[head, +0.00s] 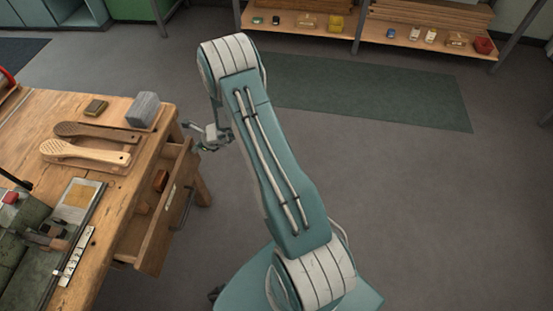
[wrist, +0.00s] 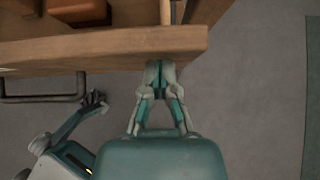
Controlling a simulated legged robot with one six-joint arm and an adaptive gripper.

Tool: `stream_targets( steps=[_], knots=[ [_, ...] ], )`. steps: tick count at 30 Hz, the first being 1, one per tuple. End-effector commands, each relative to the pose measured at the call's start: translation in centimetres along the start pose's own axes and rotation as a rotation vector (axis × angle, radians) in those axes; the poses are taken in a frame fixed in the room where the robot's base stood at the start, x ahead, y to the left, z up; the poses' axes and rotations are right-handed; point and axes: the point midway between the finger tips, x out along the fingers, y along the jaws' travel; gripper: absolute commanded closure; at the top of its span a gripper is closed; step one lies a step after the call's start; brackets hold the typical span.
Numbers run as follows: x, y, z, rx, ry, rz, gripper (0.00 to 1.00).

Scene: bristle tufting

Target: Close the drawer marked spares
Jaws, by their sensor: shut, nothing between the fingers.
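A wooden drawer (head: 158,232) stands pulled out from the right side of the workbench, with a dark bar handle (head: 187,209) on its front. A small pale label shows on the front, too small to read. In the wrist view the drawer front (wrist: 100,50) crosses the top, with the handle (wrist: 45,98) to the left of my fingers. My gripper (head: 202,146) is near the far end of the drawer front. In the wrist view my gripper (wrist: 160,70) is shut and empty, its tips at the front's outer face; I cannot tell whether they touch.
An orange-brown block (head: 161,181) lies inside the drawer. The workbench (head: 100,215) carries brushes (head: 85,152), a grey block (head: 143,109) and a vice-like tool at the left. Open floor (head: 430,210) lies to the right. A shelf (head: 400,40) stands at the back.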

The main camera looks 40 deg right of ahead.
Motion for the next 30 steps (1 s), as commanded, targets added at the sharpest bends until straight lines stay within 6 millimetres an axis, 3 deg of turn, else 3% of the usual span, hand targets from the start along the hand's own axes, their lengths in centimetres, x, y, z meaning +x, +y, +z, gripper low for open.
stream_targets(
  steps=[6,12,18,30],
  knots=[
    [3.8,0.0,3.7,-0.004,-0.002,0.003,1.00],
    [6.0,0.0,5.9,-0.002,-0.001,0.003,1.00],
    [7.1,0.0,7.1,-0.002,-0.001,0.002,1.00],
    [7.6,0.0,7.6,-0.001,-0.003,0.003,1.00]
  ],
)
